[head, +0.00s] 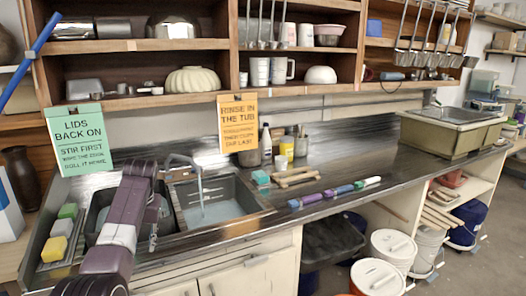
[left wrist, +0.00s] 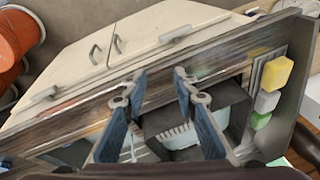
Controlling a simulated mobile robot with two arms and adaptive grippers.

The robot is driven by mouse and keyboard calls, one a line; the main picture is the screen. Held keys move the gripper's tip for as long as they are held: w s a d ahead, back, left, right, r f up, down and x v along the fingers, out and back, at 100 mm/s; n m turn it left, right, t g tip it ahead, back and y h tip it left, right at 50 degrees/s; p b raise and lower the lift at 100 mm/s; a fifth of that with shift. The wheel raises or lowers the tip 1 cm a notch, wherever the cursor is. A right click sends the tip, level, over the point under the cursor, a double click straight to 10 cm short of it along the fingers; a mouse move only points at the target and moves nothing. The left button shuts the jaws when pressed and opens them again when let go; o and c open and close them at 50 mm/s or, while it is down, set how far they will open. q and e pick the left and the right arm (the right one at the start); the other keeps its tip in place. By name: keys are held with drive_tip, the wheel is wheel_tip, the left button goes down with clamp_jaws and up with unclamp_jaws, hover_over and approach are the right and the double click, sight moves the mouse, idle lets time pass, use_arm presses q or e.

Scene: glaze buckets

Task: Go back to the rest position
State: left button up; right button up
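My left arm reaches in from the bottom left in the head view, and its gripper (head: 153,238) hangs over the left part of the sink, partly hidden behind the arm. In the left wrist view the two blue fingers of this gripper (left wrist: 160,86) stand apart with nothing between them. They are above the counter edge and the dark sink basin (left wrist: 232,104). My right gripper shows in neither view.
A steel counter (head: 330,198) runs along shelves. The water-filled right basin (head: 215,197), a faucet (head: 196,172), sponges (head: 62,250) and hanging signs (head: 238,122) are near my arm. Lidded white buckets (head: 378,278) stand below. Colored tubes (head: 335,191) lie along the counter's front.

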use_arm(q)
drive_tip(key=s+d+f+m, duration=0.1)
drive_tip(key=s+f, duration=0.2)
drive_tip(key=f, duration=0.8)
drive_tip(key=s+f, duration=0.3)
drive_tip(key=f, duration=0.8)
drive_tip(key=s+d+f+m, duration=0.1)
drive_tip(key=s+f, duration=0.3)
drive_tip(key=f, duration=0.7)
drive_tip(key=s+d+f+m, duration=0.1)
drive_tip(key=s+d+f, duration=0.2)
drive_tip(key=s+f, duration=1.45)
drive_tip(key=s+d+f+h, duration=0.1)
drive_tip(key=s+f, duration=0.3)
drive_tip(key=s, duration=0.8)
drive_tip(key=s+d+f, duration=0.3)
drive_tip(key=s+f, duration=0.1)
drive_tip(key=s, duration=0.8)
drive_tip(key=s+d+f+m+g+h, duration=0.1)
drive_tip(key=s+f, duration=0.3)
drive_tip(key=s, duration=0.8)
drive_tip(key=shift+d+h, duration=0.3)
drive_tip(key=shift+d, duration=0.4)
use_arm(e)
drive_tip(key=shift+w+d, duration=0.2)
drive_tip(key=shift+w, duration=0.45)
